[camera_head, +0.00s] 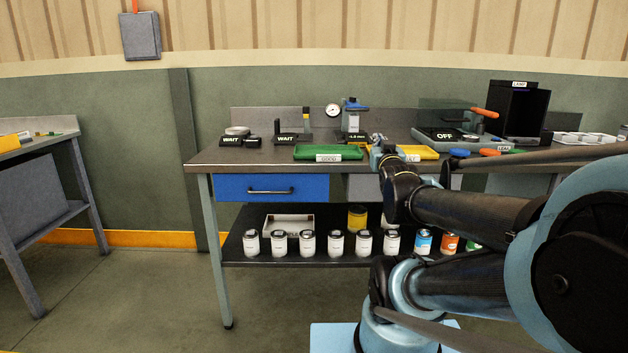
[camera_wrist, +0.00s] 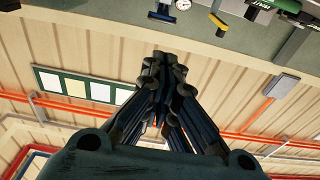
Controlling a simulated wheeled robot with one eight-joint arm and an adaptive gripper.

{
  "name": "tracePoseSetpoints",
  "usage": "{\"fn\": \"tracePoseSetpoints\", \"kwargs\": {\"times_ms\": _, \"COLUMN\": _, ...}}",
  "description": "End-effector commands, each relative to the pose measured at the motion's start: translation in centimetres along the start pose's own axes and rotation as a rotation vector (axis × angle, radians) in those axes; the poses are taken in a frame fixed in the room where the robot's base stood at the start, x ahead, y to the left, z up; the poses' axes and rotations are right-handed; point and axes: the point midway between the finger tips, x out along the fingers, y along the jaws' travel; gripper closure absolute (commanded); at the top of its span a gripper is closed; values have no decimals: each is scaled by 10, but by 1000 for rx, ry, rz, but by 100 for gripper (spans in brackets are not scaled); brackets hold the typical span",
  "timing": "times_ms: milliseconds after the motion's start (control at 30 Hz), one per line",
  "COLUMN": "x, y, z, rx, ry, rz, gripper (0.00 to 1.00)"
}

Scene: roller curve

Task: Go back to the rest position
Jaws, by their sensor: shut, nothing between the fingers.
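My gripper shows in the wrist view (camera_wrist: 163,62), its dark fingers drawn together with nothing between them, so it is shut and empty. In the head view my arm reaches in from the right, and its far end is in front of the workbench (camera_head: 232,164), near the yellow tray. The fingers are hard to make out there. In the wrist view the fingers point toward the wall, and the bench items hang upside down along the top edge.
A green tray (camera_head: 328,153) and a yellow tray (camera_head: 420,153) lie on the benchtop. A blue drawer (camera_head: 271,187) is shut. Several cans stand on the black lower shelf (camera_head: 290,256). Another table (camera_head: 40,190) stands at left. Floor between them is clear.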

Motion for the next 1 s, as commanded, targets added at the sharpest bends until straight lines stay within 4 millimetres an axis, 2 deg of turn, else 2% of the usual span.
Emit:
{"fn": "tracePoseSetpoints", "kwargs": {"times_ms": 167, "x": -7, "y": 2, "z": 29, "rx": -3, "ry": -127, "rz": 11, "gripper": 100}}
{"fn": "tracePoseSetpoints", "kwargs": {"times_ms": 267, "x": -13, "y": -2, "z": 53, "rx": -2, "ry": -231, "rz": -5, "gripper": 100}}
{"fn": "tracePoseSetpoints", "kwargs": {"times_ms": 467, "x": -42, "y": 0, "z": 119, "rx": -8, "ry": -530, "rz": 2, "gripper": 100}}
{"fn": "tracePoseSetpoints", "kwargs": {"times_ms": 567, "x": -66, "y": 0, "z": 150, "rx": -12, "ry": -692, "rz": 2, "gripper": 100}}
{"fn": "tracePoseSetpoints", "kwargs": {"times_ms": 700, "x": -107, "y": 0, "z": 187, "rx": -16, "ry": -919, "rz": -1, "gripper": 100}}
{"fn": "tracePoseSetpoints", "kwargs": {"times_ms": 833, "x": -151, "y": 0, "z": 212, "rx": -19, "ry": -1126, "rz": -5, "gripper": 100}}
{"fn": "tracePoseSetpoints", "kwargs": {"times_ms": 1000, "x": -204, "y": 0, "z": 229, "rx": -22, "ry": -1349, "rz": -11, "gripper": 100}}
